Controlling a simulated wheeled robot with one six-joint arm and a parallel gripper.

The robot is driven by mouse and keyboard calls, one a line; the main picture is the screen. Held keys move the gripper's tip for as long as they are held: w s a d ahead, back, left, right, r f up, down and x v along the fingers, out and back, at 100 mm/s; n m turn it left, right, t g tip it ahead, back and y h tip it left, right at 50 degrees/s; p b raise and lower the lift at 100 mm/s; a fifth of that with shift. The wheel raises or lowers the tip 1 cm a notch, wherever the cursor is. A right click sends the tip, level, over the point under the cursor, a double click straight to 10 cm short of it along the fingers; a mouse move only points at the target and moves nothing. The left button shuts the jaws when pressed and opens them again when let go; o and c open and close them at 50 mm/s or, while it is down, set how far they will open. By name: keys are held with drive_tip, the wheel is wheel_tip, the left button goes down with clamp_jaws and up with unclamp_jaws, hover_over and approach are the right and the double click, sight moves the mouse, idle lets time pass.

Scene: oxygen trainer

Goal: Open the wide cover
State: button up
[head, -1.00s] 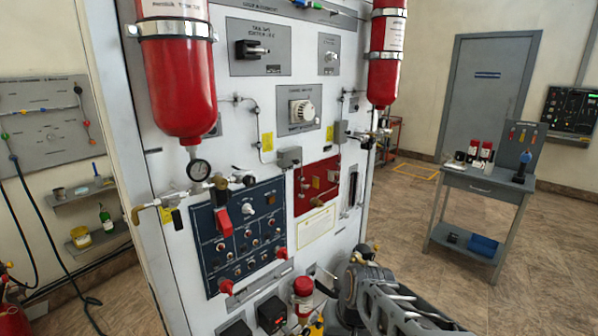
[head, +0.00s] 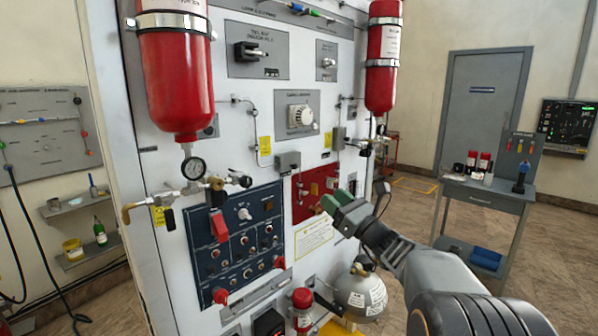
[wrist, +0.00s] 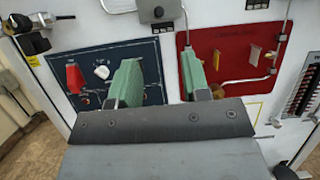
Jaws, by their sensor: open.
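The blue control panel (head: 262,238) is on the front of the white cabinet. A red cover (head: 220,228), which looks like the wide cover, hangs at its upper left below a brass fitting. It looks down over its switch. It also shows in the wrist view (wrist: 74,77), left of both fingers. My gripper (head: 338,208), with green finger pads, is in front of the red panel, to the right of the cover and apart from it. In the wrist view my gripper (wrist: 160,82) is open and empty, its fingers spread across the gap between the blue and red panels.
The red panel (wrist: 230,52) with valves and tubing is right of the blue one. A pressure gauge (head: 194,168) and brass fittings jut out above the cover. A steel flask (head: 360,294) stands below my arm.

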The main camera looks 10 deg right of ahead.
sight(296, 167)
drive_tip(key=p+x, duration=0.3)
drive_tip(key=x, duration=1)
drive_tip(key=shift+w+a, duration=0.25)
drive_tip(key=shift+a, duration=0.1)
clamp_jaws()
